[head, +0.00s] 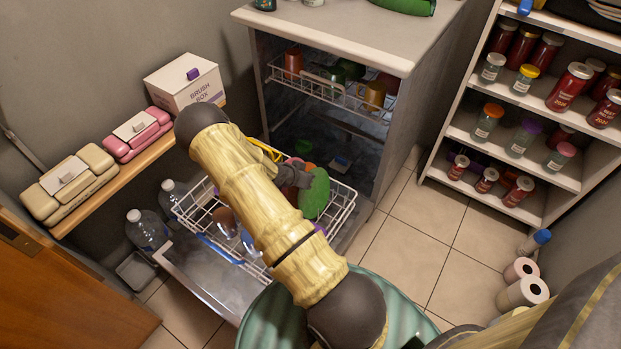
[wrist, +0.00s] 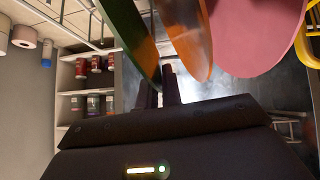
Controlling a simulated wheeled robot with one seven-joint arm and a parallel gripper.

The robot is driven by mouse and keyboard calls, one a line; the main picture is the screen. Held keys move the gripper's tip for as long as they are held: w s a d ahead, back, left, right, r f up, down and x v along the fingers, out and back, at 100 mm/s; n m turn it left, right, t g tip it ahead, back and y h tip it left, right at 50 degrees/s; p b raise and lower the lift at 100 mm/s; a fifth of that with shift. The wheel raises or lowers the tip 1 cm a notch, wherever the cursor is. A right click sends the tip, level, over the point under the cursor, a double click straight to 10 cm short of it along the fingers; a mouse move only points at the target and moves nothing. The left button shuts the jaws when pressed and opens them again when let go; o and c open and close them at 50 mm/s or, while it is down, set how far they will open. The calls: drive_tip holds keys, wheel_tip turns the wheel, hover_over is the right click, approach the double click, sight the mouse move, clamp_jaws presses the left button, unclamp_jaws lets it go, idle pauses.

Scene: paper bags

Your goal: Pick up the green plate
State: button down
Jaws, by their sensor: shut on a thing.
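The green plate (head: 315,195) stands on edge at the right side of the pulled-out lower dishwasher rack (head: 347,208). My gripper (head: 300,178) is at its left edge, with the jaws shut on it. In the wrist view the green plate (wrist: 135,40) comes down to the fingertips (wrist: 163,80). An orange plate (wrist: 190,38) stands close beside it, and a pink plate (wrist: 255,35) is further right. I cannot tell whether the green plate is clear of the rack. My arm hides much of the rack in the head view.
The dishwasher's upper rack (head: 330,92) holds several cups. A shelf of jars (head: 500,130) stands at right. Bottles (head: 147,230) stand left of the open door (head: 200,280). A wall shelf (head: 120,180) carries boxes. Tiled floor (head: 415,235) is free at right.

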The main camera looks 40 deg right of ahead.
drive_tip(key=s+a+r+p, duration=0.1)
drive_tip(key=a+r+p, duration=0.1)
drive_tip(key=a, duration=0.4)
drive_tip(key=s+a+r+p, duration=0.2)
drive_tip(key=a+r, duration=0.3)
drive_tip(key=a, duration=0.1)
drive_tip(key=shift+a, duration=0.35)
